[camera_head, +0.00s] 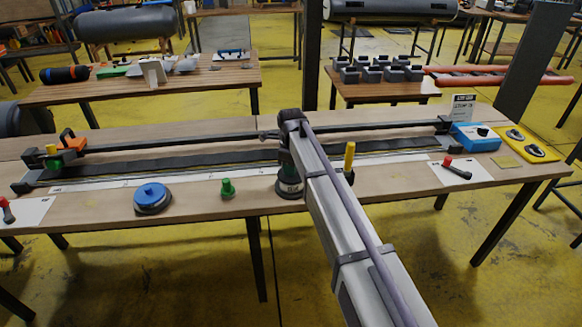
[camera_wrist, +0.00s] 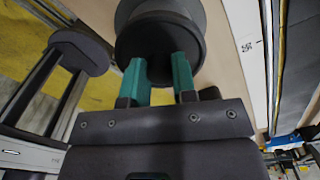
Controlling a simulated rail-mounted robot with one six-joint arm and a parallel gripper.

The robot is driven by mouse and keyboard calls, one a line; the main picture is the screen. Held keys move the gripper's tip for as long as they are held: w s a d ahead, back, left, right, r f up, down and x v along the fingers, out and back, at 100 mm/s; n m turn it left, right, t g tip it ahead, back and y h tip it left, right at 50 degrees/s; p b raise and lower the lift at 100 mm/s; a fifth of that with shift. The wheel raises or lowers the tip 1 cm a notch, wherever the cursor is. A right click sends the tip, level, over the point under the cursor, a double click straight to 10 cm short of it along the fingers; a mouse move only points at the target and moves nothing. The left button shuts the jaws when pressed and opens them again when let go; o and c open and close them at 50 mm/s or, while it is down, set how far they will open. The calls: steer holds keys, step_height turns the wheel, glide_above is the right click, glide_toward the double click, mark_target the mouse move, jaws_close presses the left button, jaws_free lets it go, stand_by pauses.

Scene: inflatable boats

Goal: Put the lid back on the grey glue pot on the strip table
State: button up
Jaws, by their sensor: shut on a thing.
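The grey glue pot (camera_head: 290,189) stands near the front edge of the strip table (camera_head: 340,203), with a label on its side. My gripper (camera_head: 286,162) is directly above it, pointing down. In the wrist view my gripper (camera_wrist: 158,72) has teal fingers closed at the dark round lid (camera_wrist: 158,22). The grey side of the pot (camera_wrist: 198,12) shows behind the lid. The lid is over the pot, but I cannot tell whether it rests on the rim or is slightly above. The fingers hide the lid's grip.
A blue-topped round object (camera_head: 152,196) and a small green object (camera_head: 227,188) stand left of the pot. A long dark strip (camera_head: 190,160) lies behind. A blue box (camera_head: 476,137) and a yellow panel (camera_head: 524,145) are at the right. A yellow-handled tool (camera_head: 349,157) stands close right of my arm.

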steer(key=o, duration=1.4)
steer(key=shift+o, duration=0.2)
steer(key=shift+r, duration=0.1)
step_height(320, 180, up, 7)
steer(key=p, duration=0.7)
jaws_close()
